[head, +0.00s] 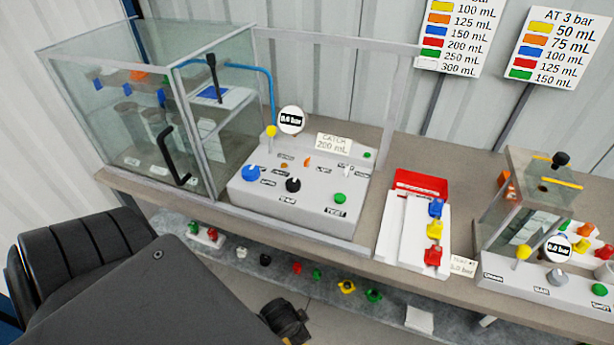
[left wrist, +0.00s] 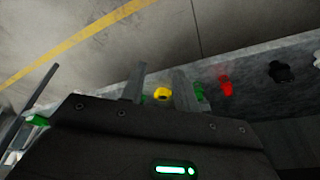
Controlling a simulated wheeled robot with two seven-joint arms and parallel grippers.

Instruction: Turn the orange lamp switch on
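The control panel (head: 300,195) stands on the bench in the middle of the head view. A small orange part (head: 307,161) sits on its upper face, apparently the orange lamp switch; its position is too small to read. A second small brownish-orange part (head: 284,165) is just left of it. No gripper touches the panel. My left gripper (left wrist: 160,72) shows in the left wrist view with its two fingers apart and nothing held. The lower shelf with coloured fittings lies beyond the fingers. My right gripper is not in view.
The panel has a blue knob (head: 252,173), a black knob (head: 293,185) and a green button (head: 340,198). A glass cabinet (head: 130,110) stands left, a red-backed tray (head: 421,182) right. A frame upright (head: 387,150) rises beside the panel. The lower shelf (head: 225,254) holds several fittings.

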